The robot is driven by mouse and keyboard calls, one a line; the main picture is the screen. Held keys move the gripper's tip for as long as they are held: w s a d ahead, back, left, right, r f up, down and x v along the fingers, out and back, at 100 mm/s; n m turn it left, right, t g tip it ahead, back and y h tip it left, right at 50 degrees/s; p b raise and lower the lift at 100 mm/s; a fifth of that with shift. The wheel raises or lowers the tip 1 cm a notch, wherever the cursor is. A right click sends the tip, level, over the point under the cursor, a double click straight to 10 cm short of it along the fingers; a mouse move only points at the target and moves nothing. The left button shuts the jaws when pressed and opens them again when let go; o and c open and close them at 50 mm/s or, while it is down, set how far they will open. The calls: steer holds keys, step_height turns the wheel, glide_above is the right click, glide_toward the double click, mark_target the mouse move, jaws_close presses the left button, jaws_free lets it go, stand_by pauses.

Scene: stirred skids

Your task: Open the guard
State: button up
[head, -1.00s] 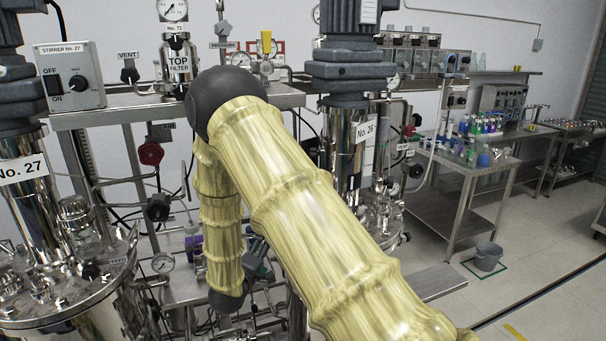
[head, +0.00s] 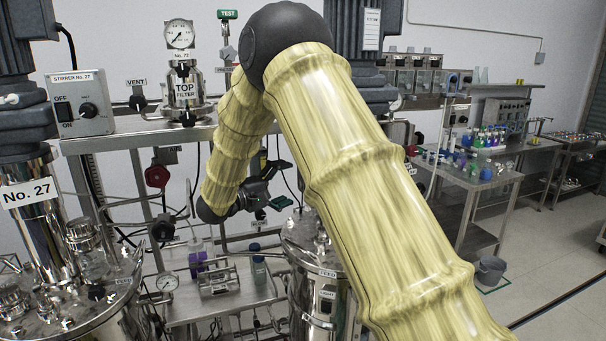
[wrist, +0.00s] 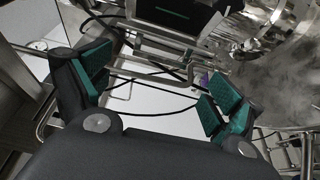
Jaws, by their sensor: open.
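My gripper (head: 277,187) is open and empty, out in front of the skid and above the shiny vessel at the centre in the head view. Its two teal-padded fingers stand wide apart in the wrist view (wrist: 160,92). Between and beyond them show thin metal bars (wrist: 150,48) and dark cables; no contact is visible. I cannot surely tell which part is the guard. A bent metal rail frame (head: 216,262) on the skid shelf, near a purple-filled bottle, may be it. My arm hides part of the skid behind it.
The No. 27 vessel (head: 70,290) stands at left, below the stirrer control box (head: 82,103). The lidded centre vessel (head: 318,262) is close below my gripper. A bench (head: 470,180) with bottles and open floor lie at right.

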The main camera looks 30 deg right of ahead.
steer(key=d+p, duration=0.1)
steer(key=d, duration=0.3)
steer(key=w+d+p, duration=0.1)
steer(key=d, duration=0.1)
steer(key=shift+d+p, duration=0.35)
steer(key=shift+d, duration=0.05)
